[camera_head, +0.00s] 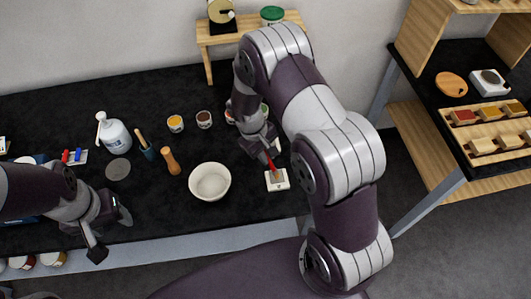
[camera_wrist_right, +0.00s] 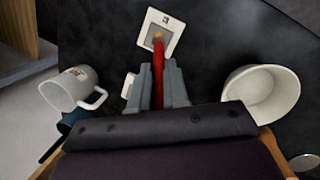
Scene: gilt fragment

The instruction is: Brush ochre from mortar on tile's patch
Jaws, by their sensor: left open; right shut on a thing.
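The white tile (camera_head: 284,184) lies on the black worktop, right of the white mortar bowl (camera_head: 210,182). In the right wrist view the tile (camera_wrist_right: 149,48) shows a grey patch in its middle. My right gripper (camera_head: 264,154) is shut on a red-handled brush (camera_wrist_right: 158,82). The brush points at the tile, and its yellowish tip appears over the patch; I cannot tell whether it touches. The mortar also shows in the right wrist view (camera_wrist_right: 286,103); no ochre is clearly visible in it. My left gripper (camera_head: 112,234) is open and empty at the worktop's front left edge.
A wooden pestle (camera_head: 170,161) stands left of the mortar. Small pots of yellow (camera_head: 175,123) and brown (camera_head: 204,119) stand behind it. A white bottle (camera_head: 114,134) stands at the left. A white mug (camera_wrist_right: 66,91) shows in the right wrist view. A wooden shelf unit stands at the right.

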